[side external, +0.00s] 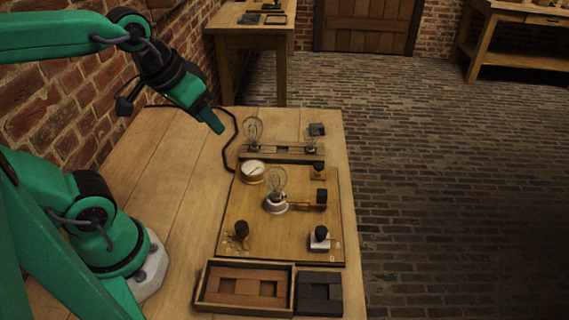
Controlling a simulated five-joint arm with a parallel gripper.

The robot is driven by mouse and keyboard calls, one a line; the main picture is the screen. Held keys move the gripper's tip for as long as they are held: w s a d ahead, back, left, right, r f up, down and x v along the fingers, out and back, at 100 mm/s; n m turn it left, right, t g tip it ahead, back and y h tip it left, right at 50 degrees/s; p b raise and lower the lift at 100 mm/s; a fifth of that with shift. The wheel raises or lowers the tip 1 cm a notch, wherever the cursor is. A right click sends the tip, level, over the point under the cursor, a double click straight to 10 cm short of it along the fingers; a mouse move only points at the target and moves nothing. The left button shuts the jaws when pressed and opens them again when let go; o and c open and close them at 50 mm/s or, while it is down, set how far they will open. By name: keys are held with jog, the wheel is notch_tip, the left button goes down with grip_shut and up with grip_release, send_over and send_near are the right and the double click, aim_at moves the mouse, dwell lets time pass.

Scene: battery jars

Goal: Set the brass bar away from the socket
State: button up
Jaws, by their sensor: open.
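A brass bar (302,206) with a black block-like grip (321,196) lies on the wooden board (281,240), just right of the pale round socket (273,207). Its left end appears to meet the socket's base, though contact is too small to tell. A clear glass bulb (276,181) stands upright in the socket. My gripper (217,128) is open, high above the back left of the table, well apart from the bar. Its jaws look empty.
A round gauge (252,171) sits on the board behind the socket. A bulb rack (282,154) is behind, an open wooden tray (203,291) in front.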

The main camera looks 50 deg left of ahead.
jog(key=w+d+f+n+g, duration=0.2)
jog(key=w+d+n+g, duration=0.15)
jog(key=w+d, duration=0.45)
jog(key=n+g, duration=0.2)
jog(key=n, duration=0.3)
send_over(322, 192)
jog(key=shift+m+t, duration=0.25)
jog(key=f, duration=0.9)
jog(key=shift+s+a+f, duration=0.1)
jog(key=shift+a+f, duration=0.2)
jog(key=shift+w+d+f, duration=0.2)
jog(key=shift+d+f, duration=0.1)
jog(key=shift+f, duration=0.05)
jog(key=shift+f, duration=0.1)
jog(key=shift+f, duration=3.8)
jog(key=shift+c, duration=0.4)
